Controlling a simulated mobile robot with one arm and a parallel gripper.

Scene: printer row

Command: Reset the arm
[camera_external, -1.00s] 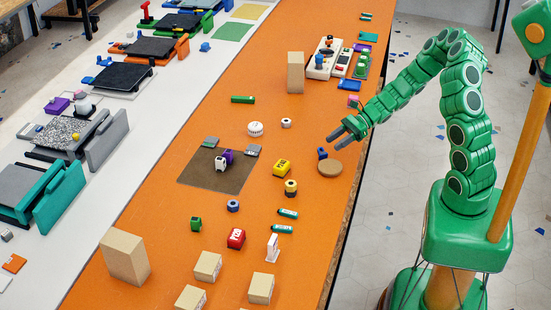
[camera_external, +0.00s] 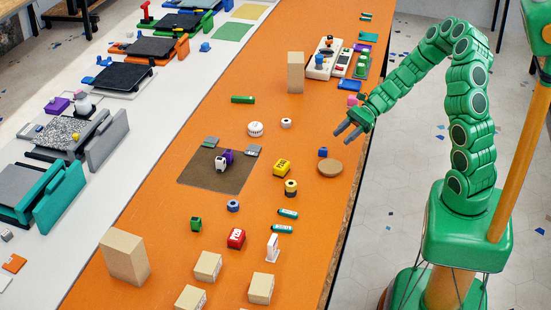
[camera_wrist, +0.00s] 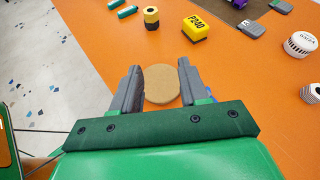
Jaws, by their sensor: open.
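My green arm reaches from the right over the right edge of the orange table (camera_external: 270,60). My gripper (camera_external: 344,137) has grey fingers and hangs above the table, apart from any object. In the wrist view my gripper (camera_wrist: 158,80) is open with nothing held between its fingers. A round tan disc (camera_external: 330,168) lies on the table below it. The disc (camera_wrist: 161,85) shows between the fingers in the wrist view, farther down. A small blue block (camera_external: 323,152) lies beside the disc.
A yellow block (camera_external: 282,168), a yellow-black cylinder (camera_external: 291,188) and a brown mat (camera_external: 205,185) with small parts lie left of the disc. Tan blocks (camera_external: 125,256) stand at the front. A tall tan block (camera_external: 295,72) and a white control box (camera_external: 327,58) stand farther back.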

